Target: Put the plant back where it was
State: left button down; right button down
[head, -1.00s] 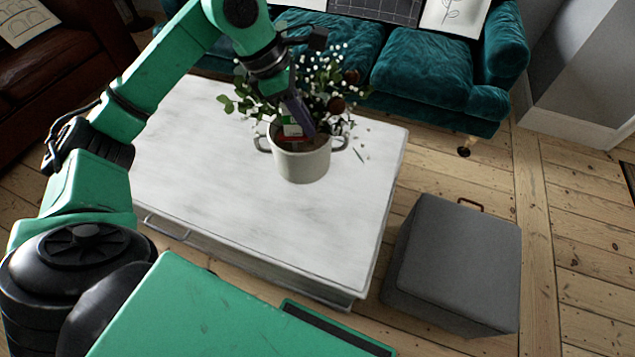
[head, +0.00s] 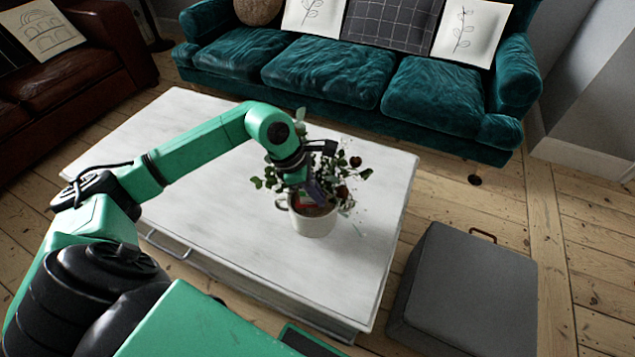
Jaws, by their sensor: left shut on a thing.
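The plant has green leaves and dark round blooms in a white pot (head: 314,224) with side handles. It stands upright at the right part of the white table (head: 225,215); I cannot tell whether the pot's base touches the top. My left gripper (head: 312,192) reaches down into the plant at the pot's rim and is shut on it. A small red and green patch shows beside the fingers inside the pot. The fingertips are partly hidden by leaves and the rim. My right gripper is not in view.
A teal sofa (head: 325,75) stands behind the table, and a brown leather sofa (head: 75,75) at the far left. A grey box-shaped stool (head: 465,290) stands right of the table. The tabletop around the pot is clear.

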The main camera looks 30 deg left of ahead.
aim_at(317, 214)
pick_arm(q)
jog(key=shift+f, duration=1.55)
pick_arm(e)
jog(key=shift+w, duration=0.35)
pick_arm(q)
jog(key=c, duration=1.1)
grip_release()
jog(key=shift+f, duration=0.15)
jog(key=shift+o, duration=0.4)
jog(key=shift+s, duration=0.1)
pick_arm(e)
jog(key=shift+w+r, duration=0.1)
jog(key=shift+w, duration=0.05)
